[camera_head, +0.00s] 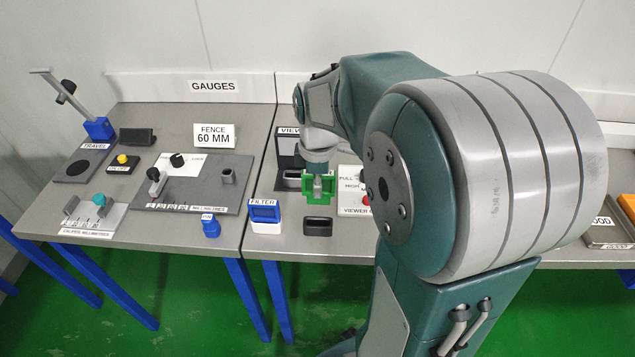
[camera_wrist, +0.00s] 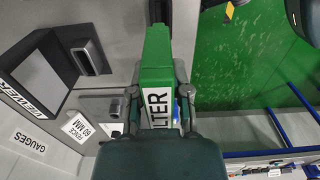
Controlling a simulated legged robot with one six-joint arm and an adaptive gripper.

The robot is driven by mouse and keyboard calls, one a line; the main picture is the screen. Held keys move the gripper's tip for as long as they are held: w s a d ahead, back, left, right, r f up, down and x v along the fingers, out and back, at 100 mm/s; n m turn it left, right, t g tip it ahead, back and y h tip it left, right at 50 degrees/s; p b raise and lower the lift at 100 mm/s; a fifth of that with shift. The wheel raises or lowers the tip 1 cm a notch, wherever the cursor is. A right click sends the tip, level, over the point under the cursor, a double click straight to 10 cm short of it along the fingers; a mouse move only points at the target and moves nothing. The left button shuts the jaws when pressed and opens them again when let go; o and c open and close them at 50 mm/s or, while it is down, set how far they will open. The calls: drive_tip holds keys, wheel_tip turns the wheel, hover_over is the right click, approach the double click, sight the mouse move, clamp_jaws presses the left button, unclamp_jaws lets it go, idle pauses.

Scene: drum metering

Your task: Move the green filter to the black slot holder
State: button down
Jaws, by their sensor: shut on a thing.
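The green filter (camera_head: 308,190) is upright in the head view, gripped from above and apparently held above the table. My gripper (camera_head: 318,178) is shut on it. In the wrist view the filter (camera_wrist: 157,62) runs up from between the fingers (camera_wrist: 157,108), its white label partly readable as "TER". A black slot holder (camera_head: 317,226) with an empty-looking slot stands on the table's front part, just below the filter in the head view. It cannot be made out in the wrist view. Another dark slotted block (camera_head: 292,178) is by the viewer, left of the filter; it also shows in the wrist view (camera_wrist: 88,56).
A blue and white filter piece (camera_head: 264,212) stands left of the black holder. The viewer (camera_head: 288,146) is behind, its control panel (camera_head: 352,182) to the right, partly behind my arm. The table's front edge is close.

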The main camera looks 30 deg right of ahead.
sight(317, 203)
drive_tip(key=shift+a+f, duration=0.2)
drive_tip(key=shift+f, duration=1.2)
drive_tip(key=shift+d+f, duration=0.1)
drive_tip(key=shift+f, duration=1.3)
drive_tip(key=shift+f, duration=2)
drive_tip(key=c, duration=0.5)
unclamp_jaws()
drive_tip(key=shift+r, duration=0.15)
wheel_tip(317, 203, up, 12)
drive_tip(key=shift+f, duration=0.2)
